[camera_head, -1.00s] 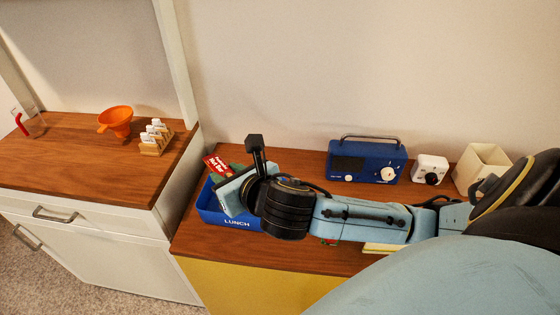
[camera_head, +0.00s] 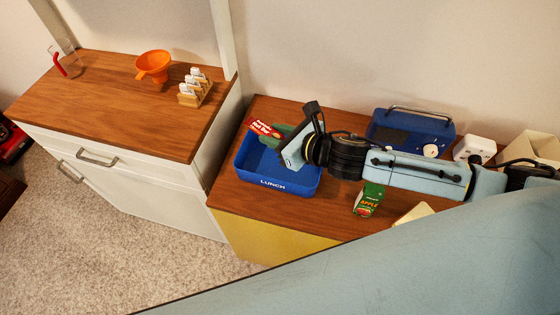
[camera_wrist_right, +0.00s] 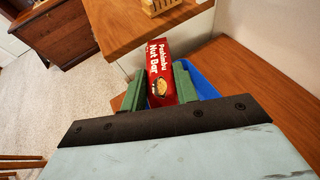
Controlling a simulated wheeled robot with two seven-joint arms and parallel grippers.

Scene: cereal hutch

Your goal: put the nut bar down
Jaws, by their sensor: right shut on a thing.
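The nut bar (camera_head: 264,128) is a red packet with white lettering. My right gripper (camera_head: 277,137) is shut on it and holds it at the back of the blue lunch box (camera_head: 268,183). In the right wrist view the nut bar (camera_wrist_right: 159,72) sits between the two green fingers (camera_wrist_right: 160,88), with the blue box (camera_wrist_right: 203,84) partly hidden behind them. I cannot tell whether the bar touches the box. The part of the box floor that shows is empty. My left gripper is not in view.
A green apple juice carton (camera_head: 369,199) stands right of the box, near my arm. A blue radio (camera_head: 410,131) and a white device (camera_head: 474,149) stand at the back. The left counter (camera_head: 120,100) holds an orange funnel (camera_head: 153,66) and a small rack (camera_head: 195,92).

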